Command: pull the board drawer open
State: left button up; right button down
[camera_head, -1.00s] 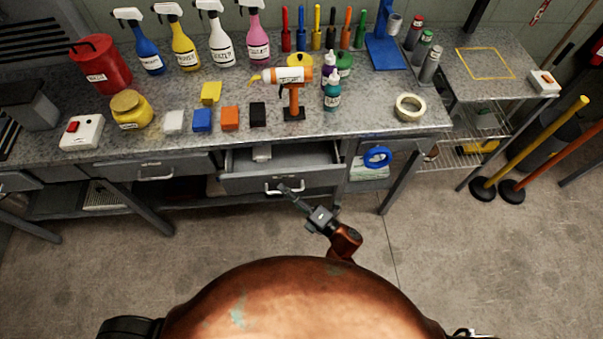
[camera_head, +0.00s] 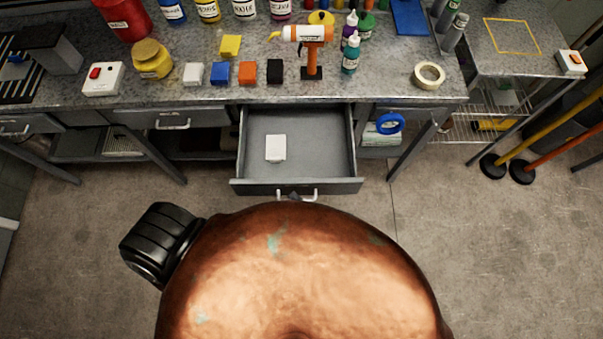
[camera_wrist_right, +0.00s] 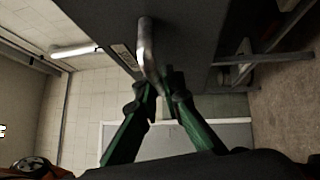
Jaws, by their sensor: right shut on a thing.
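The board drawer (camera_head: 255,188) stands well out from under the grey workbench in the head view. A small white block (camera_head: 275,148) lies on its floor, left of the middle. The drawer's metal bar handle (camera_head: 310,196) is on its front; it also shows large in the right wrist view (camera_wrist_right: 148,50). My right gripper (camera_wrist_right: 165,82) has its green fingers at the handle and is shut on it. In the head view only the tip of my right gripper (camera_head: 294,197) shows at the handle; my copper-coloured body hides the rest. My left gripper is not in view.
A closed drawer (camera_head: 170,118) is to the left. Bench legs stand on both sides.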

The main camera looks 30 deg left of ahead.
dwell(0.3)
jog(key=c, duration=2.1)
grip_release()
jog(key=shift+s+d, duration=0.1)
jog(key=v, duration=1.2)
